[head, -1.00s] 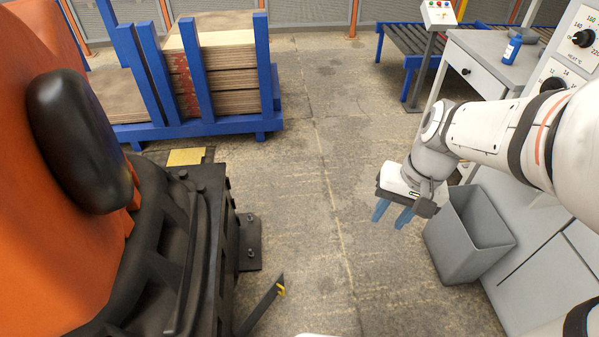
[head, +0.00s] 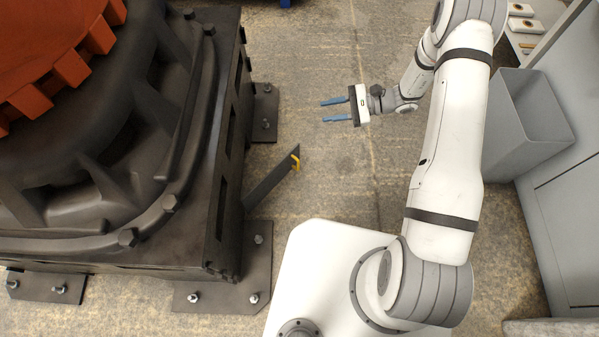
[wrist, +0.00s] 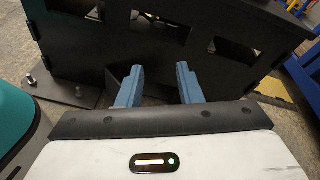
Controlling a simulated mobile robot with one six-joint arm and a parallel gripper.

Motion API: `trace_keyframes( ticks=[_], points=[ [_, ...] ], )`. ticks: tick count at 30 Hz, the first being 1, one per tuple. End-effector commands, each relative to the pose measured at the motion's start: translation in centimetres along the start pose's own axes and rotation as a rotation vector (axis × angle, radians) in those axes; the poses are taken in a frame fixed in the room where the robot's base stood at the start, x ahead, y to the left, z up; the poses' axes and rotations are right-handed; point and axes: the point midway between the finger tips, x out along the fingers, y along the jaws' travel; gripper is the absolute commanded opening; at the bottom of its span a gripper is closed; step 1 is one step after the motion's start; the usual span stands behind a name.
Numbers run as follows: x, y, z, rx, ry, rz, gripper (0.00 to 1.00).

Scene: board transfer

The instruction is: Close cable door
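The cable door (head: 270,184) is a narrow dark panel with a yellow handle (head: 295,162) at its free end. In the head view it stands out at an angle from the right side of the black machine base (head: 228,150), so it is open. My gripper (head: 323,111) is open and empty, above and to the right of the handle in the picture, with its blue fingers pointing left toward the base. In the wrist view the open fingers (wrist: 159,68) face the black base wall (wrist: 80,55) with its cut-outs.
Bolted foot plates (head: 240,285) stick out from the machine base at floor level. A grey bin (head: 530,122) and a grey cabinet (head: 570,215) stand on the right. Concrete floor (head: 330,185) lies clear between the base and my arm. An orange toothed part (head: 45,55) sits above the base.

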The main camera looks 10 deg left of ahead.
Motion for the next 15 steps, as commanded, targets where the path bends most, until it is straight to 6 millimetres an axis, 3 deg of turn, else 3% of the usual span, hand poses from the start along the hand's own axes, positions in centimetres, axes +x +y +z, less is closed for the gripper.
trace_keyframes(
  ticks=[1,6,12,15],
  points=[
    [1.5,1.4,-4.4,0.046,-0.027,-0.043,0.33],
    [5.0,4.4,-14.3,0.173,-0.094,-0.207,0.33],
    [8.5,9.5,-25.0,0.306,-0.138,-0.396,0.33],
    [9.6,12.0,-29.0,0.353,-0.145,-0.472,0.33]
  ],
)
